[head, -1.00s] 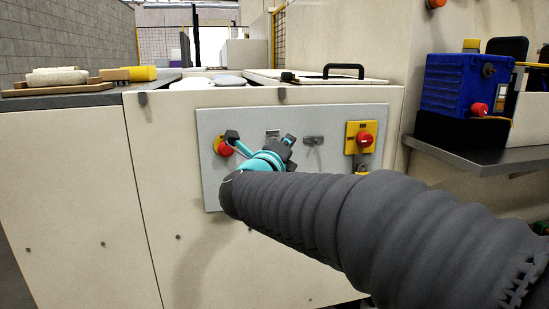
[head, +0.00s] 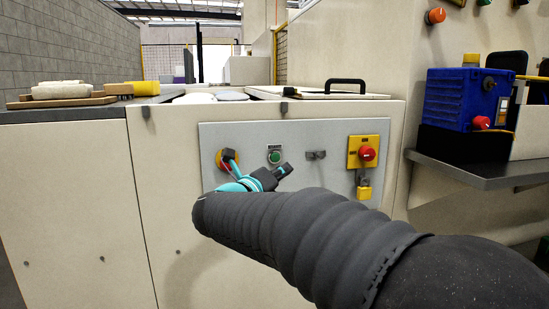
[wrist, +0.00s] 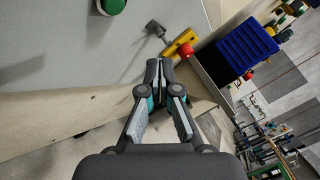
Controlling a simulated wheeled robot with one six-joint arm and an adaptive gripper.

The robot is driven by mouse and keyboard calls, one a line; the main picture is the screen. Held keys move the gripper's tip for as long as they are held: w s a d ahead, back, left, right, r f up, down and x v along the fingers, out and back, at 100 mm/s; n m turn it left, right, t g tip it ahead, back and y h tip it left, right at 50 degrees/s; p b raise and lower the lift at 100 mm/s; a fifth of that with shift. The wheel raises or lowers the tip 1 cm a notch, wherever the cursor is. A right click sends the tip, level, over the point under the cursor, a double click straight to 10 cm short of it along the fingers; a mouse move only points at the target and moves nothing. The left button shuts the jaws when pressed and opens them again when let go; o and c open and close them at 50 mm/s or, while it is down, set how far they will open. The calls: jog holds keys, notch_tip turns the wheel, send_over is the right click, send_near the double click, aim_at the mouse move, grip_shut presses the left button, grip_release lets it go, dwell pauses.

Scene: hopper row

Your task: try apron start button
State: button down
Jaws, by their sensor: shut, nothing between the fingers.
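The green start button (head: 274,157) sits on the grey control panel (head: 340,133), under a small dark label. It also shows at the top edge of the wrist view (wrist: 111,5), cut off by the frame. My gripper (head: 284,170) is just below and right of the button in the head view, pointing rightward across the panel. In the wrist view my gripper (wrist: 160,66) has its fingers together and empty, with the button off to the upper left, apart from the fingertips. Which button is labelled apron cannot be read.
A dark selector (head: 316,155) and a red switch (head: 367,153) with a yellow padlock (head: 364,190) are to the right.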

aim_at(276, 162)
jog(key=shift+w+a+p, duration=0.3)
jog(key=shift+w+p, duration=0.1)
jog(key=shift+w, duration=0.65)
jog(key=shift+w+a+p, duration=0.3)
jog(key=shift+w+p, duration=0.1)
jog(key=shift+w, duration=0.6)
jog(key=shift+w+a+p, duration=0.3)
jog(key=shift+w+p, duration=0.1)
jog(key=shift+w, duration=0.65)
jog(key=shift+w, duration=0.1)
jog(key=shift+w+a, duration=0.1)
jog(key=shift+w, duration=0.3)
jog(key=shift+w+a, duration=0.1)
jog(key=shift+w, duration=0.3)
jog(key=shift+s, duration=0.2)
jog(key=shift+s+d+b, duration=0.2)
jog(key=shift+s+b, duration=0.45)
jog(key=shift+b, duration=0.1)
